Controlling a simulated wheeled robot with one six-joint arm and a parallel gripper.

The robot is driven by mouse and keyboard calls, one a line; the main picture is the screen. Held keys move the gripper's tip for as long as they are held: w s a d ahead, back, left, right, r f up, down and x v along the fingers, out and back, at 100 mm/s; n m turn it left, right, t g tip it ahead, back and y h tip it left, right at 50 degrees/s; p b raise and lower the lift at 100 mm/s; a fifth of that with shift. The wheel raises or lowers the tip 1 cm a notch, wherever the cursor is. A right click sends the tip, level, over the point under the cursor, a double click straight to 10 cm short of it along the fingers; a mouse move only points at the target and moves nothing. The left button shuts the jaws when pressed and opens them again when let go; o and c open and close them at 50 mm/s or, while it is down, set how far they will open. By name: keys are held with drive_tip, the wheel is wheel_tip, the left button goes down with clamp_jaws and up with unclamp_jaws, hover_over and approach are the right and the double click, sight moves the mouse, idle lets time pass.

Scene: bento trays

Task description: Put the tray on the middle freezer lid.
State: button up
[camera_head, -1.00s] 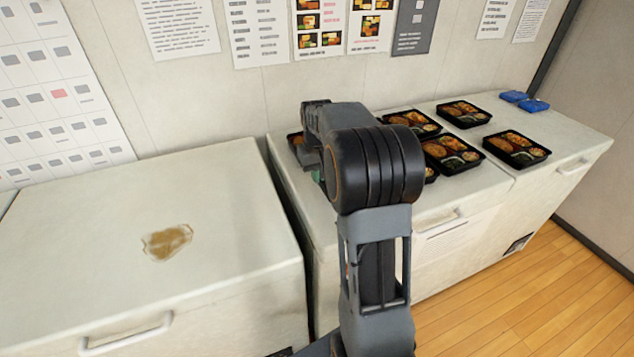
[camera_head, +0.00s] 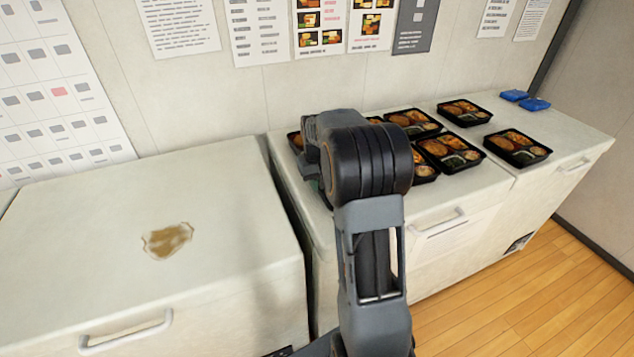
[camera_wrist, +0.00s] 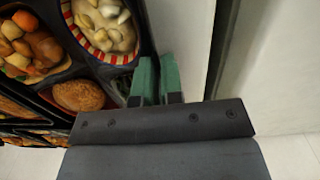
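A black bento tray with fried food, vegetables and a striped cup fills the upper left of the wrist view; its rim (camera_wrist: 151,30) runs down to my gripper (camera_wrist: 158,80). The green fingers are close together at the tray's side wall, one inside and one outside, and look shut on it. In the head view my arm hides the gripper and most of this tray; a dark tray corner (camera_head: 295,141) shows left of the wrist. It is over the left part of the middle freezer lid (camera_head: 283,165). I cannot tell if it touches the lid.
Several filled trays (camera_head: 452,153) sit close by on the right of the middle lid. More trays (camera_head: 517,148) and blue packs (camera_head: 535,104) are on the right freezer lid. The left freezer lid (camera_head: 90,230) is bare except for a brown stain (camera_head: 168,240). A wall stands behind.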

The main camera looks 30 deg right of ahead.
drive_tip(key=o, duration=0.4)
drive_tip(key=shift+c, duration=0.2)
wheel_tip(320, 180, up, 12)
drive_tip(key=s+a+f+t, duration=0.1)
drive_tip(key=s+a+f, duration=0.1)
drive_tip(key=s+a, duration=0.6)
drive_tip(key=s+a+f+n+t+p, duration=0.1)
drive_tip(key=s+a+f+t, duration=0.1)
drive_tip(key=s+a, duration=0.5)
drive_tip(key=s+f, duration=0.1)
drive_tip(key=s, duration=0.4)
drive_tip(key=shift+a+f+n, duration=0.2)
drive_tip(key=shift+a+n, duration=0.1)
drive_tip(key=shift+a, duration=0.05)
wheel_tip(320, 180, up, 3)
drive_tip(key=p, duration=0.2)
drive_tip(key=shift+r+t+p, duration=0.15)
drive_tip(key=shift+t+p, duration=0.15)
drive_tip(key=shift+p, duration=0.05)
